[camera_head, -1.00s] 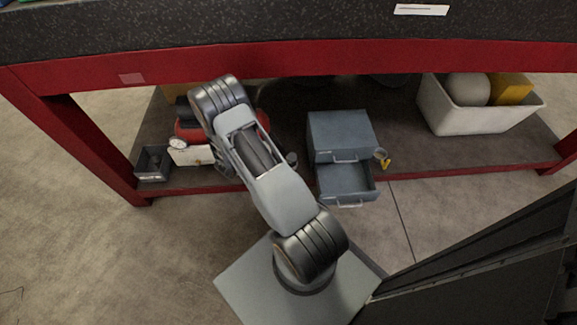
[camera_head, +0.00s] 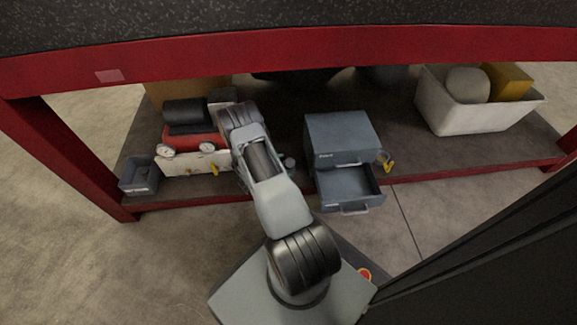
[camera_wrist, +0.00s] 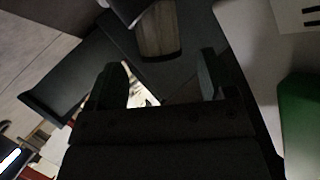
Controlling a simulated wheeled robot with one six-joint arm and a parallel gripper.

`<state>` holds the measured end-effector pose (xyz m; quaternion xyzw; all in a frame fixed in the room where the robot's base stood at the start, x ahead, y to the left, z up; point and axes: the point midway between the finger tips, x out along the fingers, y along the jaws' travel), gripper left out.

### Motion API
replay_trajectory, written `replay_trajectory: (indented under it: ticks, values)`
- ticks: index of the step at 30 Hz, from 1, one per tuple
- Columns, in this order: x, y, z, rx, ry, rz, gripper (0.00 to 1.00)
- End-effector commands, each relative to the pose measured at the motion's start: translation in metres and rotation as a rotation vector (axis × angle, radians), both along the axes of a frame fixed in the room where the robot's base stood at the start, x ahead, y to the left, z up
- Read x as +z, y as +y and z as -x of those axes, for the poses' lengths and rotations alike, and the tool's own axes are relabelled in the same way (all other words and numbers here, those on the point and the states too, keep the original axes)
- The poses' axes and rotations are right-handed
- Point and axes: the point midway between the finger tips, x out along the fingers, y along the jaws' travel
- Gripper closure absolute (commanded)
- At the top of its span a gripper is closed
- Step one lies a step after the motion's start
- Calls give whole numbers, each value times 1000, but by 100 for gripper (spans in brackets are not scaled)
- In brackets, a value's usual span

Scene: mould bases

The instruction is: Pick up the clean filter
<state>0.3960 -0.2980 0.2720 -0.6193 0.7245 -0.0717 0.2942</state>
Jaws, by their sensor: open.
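In the wrist view, the two dark fingers of my gripper (camera_wrist: 157,85) stand apart with nothing held between them. Beyond them is a brownish-grey, rounded piece (camera_wrist: 158,30) with a dark surround. It may be the clean filter, but I cannot tell for sure. It is ahead of the fingertips and not between them. In the head view my own arm hides the gripper, and no filter can be made out clearly there.
Under the red-framed bench, a blue-grey cabinet (camera_head: 340,134) has its lower drawer (camera_head: 348,190) pulled out. A red compressor (camera_head: 190,143), a small grey bin (camera_head: 138,187) and a white tub (camera_head: 472,118) share the shelf. A green thing (camera_wrist: 300,115) is at the wrist view's right.

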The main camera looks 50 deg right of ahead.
Motion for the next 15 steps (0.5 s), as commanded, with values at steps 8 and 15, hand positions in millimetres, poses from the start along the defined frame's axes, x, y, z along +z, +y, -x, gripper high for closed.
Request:
replay_trajectory:
  ticks: [8,15]
  values:
    - [-13,-26,2,0,-2,-1,23]
    - [-19,-49,2,3,-1,-1,23]
